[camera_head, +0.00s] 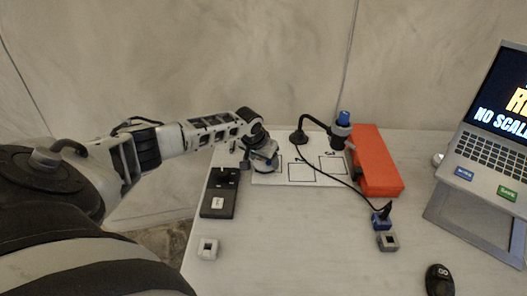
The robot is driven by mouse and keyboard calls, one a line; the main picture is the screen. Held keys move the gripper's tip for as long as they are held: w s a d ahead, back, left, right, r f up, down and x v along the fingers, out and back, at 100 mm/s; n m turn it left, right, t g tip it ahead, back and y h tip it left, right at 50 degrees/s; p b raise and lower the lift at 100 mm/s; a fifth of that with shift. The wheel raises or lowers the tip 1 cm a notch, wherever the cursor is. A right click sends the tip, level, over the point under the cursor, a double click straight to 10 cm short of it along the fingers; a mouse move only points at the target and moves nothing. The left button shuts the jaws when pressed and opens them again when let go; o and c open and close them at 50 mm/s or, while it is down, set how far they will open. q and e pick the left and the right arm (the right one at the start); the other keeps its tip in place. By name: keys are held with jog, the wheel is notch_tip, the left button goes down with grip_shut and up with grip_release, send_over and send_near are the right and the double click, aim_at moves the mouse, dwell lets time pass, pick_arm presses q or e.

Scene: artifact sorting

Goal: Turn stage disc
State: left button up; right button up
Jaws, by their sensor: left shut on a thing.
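My left gripper (268,155) reaches in from the left and points down at the left end of the white board (302,184). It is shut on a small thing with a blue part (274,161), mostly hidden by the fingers. I cannot tell for sure whether this is the stage disc. The board has black outlined squares; the middle one looks empty, and the left one is partly covered by my gripper. My right gripper is not in view.
A black device (217,205) bears a pale block. A white block (208,248) lies in front. A blue-capped instrument (343,125) stands beside an orange box (376,160). A black cable crosses the board towards blue and grey blocks (387,241). A laptop (490,150) and mouse (439,280) are right.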

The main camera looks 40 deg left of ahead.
pick_arm(q)
jog(key=shift+a+m, duration=0.1)
jog(key=shift+m, duration=0.6)
dwell(1.0)
jog(key=o, duration=1)
jog(key=shift+r, duration=0.15)
jog(key=v, duration=1.5)
jog(key=shift+s+a+r+p, duration=0.1)
jog(key=shift+a+r+p, duration=0.15)
jog(key=shift+r+p, duration=0.1)
